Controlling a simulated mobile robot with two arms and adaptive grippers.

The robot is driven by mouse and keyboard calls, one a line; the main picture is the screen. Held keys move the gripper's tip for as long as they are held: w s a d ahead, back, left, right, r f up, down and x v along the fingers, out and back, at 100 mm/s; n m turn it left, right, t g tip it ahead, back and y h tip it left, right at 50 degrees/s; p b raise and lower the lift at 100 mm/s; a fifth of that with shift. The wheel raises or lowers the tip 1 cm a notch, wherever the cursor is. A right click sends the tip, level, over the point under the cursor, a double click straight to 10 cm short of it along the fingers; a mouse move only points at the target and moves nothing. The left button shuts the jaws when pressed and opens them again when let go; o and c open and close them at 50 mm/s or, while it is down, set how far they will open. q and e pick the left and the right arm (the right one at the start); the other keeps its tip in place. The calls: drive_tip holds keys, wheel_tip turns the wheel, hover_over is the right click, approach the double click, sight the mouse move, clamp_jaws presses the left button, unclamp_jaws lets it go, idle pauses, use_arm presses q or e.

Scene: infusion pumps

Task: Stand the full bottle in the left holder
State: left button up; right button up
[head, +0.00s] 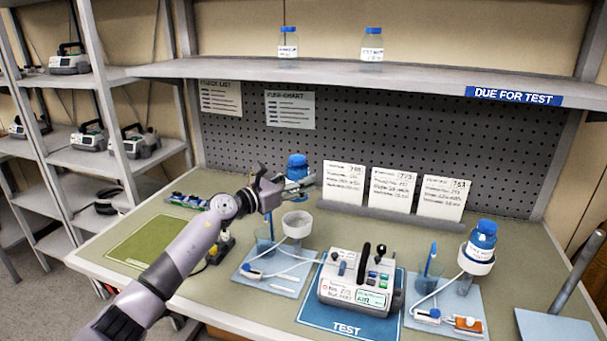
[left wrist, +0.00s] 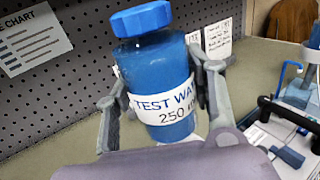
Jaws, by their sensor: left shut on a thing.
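The full bottle, blue with a blue cap (head: 297,161), is in my left gripper (head: 292,186) at the back of the bench. In the left wrist view the bottle (left wrist: 160,75) stands between the two fingers (left wrist: 163,105), which touch its sides; its label reads "TEST WA… 250". The left holder, a white ring cup (head: 297,223), is empty and lies in front of the bottle, nearer the camera. The right holder (head: 476,264) has another blue bottle (head: 482,236) in it. My right gripper is not in view.
A pump (head: 360,283) stands on the blue TEST mat (head: 345,318) between the holders. A beaker (head: 264,240) and tubing are beside the left holder. Three cards (head: 391,189) stand behind. A shelf (head: 400,73) with two nearly clear bottles overhangs the bench.

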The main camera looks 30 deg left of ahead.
sight(298, 203)
use_arm(q)
drive_tip(key=shift+f, duration=0.1)
drive_tip(key=shift+s+f+b, duration=0.1)
drive_tip(key=shift+f+b, duration=0.1)
drive_tip(key=shift+b, duration=0.1)
wheel_tip(298, 203, down, 4)
drive_tip(key=b, duration=0.3)
drive_tip(key=shift+f+b, duration=0.85)
drive_tip(key=shift+b, duration=0.15)
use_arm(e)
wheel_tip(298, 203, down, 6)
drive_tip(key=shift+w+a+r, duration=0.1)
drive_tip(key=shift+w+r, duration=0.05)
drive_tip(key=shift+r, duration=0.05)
use_arm(q)
drive_tip(key=shift+r, duration=0.15)
drive_tip(key=shift+f+b, duration=0.45)
drive_tip(key=shift+f, duration=0.05)
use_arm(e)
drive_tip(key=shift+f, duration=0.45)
use_arm(q)
drive_tip(key=shift+f+b, duration=1.15)
drive_tip(key=shift+f, duration=0.05)
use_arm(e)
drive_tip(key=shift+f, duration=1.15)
